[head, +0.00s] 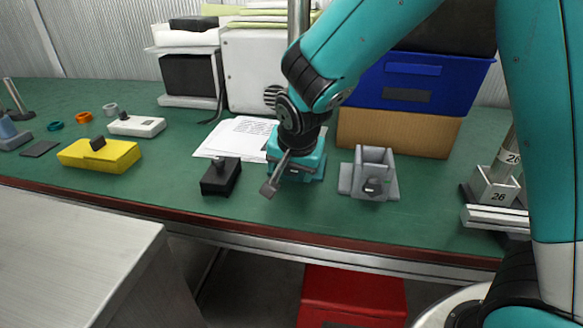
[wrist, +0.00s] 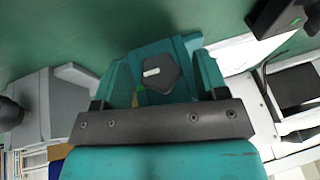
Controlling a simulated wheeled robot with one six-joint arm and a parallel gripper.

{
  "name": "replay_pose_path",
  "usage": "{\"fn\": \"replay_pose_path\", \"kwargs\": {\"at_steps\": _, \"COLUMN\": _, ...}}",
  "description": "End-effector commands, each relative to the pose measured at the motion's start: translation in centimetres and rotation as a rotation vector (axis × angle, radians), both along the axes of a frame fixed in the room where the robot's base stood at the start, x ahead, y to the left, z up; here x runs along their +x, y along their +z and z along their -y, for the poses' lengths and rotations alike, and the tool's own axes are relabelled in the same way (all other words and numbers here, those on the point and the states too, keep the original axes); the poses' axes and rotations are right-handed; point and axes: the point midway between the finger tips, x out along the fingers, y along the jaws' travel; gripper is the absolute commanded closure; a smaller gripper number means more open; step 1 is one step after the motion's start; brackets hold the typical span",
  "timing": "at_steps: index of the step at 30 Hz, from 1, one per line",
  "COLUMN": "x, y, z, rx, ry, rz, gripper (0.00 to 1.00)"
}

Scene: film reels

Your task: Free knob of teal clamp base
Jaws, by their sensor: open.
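The teal clamp base (head: 310,172) stands on the green bench top below my black wrist, which hides much of it in the head view. In the wrist view the teal clamp base (wrist: 188,48) lies ahead of my gripper. Its dark knob (wrist: 160,73), with a white mark, shows between two teal side walls. My gripper (wrist: 158,98) is open, with its dark tips spread to either side and nearly in line with the knob. No contact with the knob is visible. The lower part of the clamp base is hidden behind my gripper.
A grey clamp base (head: 369,182) stands close on the right, and a small black box (head: 220,178) on the left. Paper (head: 232,139) lies behind. A cardboard box (head: 398,133) with a blue bin (head: 428,80) is at the back. A yellow block (head: 112,155) is farther left.

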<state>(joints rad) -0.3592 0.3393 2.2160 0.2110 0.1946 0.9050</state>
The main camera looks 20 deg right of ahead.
Motion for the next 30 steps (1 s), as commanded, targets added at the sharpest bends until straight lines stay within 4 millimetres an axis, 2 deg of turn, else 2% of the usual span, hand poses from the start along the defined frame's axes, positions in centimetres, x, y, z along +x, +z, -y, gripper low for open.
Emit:
{"fn": "replay_pose_path", "kwargs": {"at_steps": 5, "x": 0.01, "y": 0.03, "z": 0.0, "rx": 0.0, "ry": 0.0, "rz": 0.0, "gripper": 0.34}}
{"fn": "replay_pose_path", "kwargs": {"at_steps": 8, "x": 0.01, "y": 0.04, "z": 0.0, "rx": 0.0, "ry": 0.0, "rz": 0.0, "gripper": 0.52}}
{"fn": "replay_pose_path", "kwargs": {"at_steps": 12, "x": 0.0, "y": 0.05, "z": 0.0, "rx": 0.0, "ry": 0.0, "rz": 0.0, "gripper": 0.83}}
{"fn": "replay_pose_path", "kwargs": {"at_steps": 22, "x": 0.06, "y": 0.32, "z": -0.07, "rx": -0.03, "ry": 0.0, "rz": -0.02, "gripper": 0.83}}
{"fn": "replay_pose_path", "kwargs": {"at_steps": 30, "x": 0.13, "y": 0.69, "z": -0.32, "rx": -0.162, "ry": 0.002, "rz": -0.11, "gripper": 0.83}}
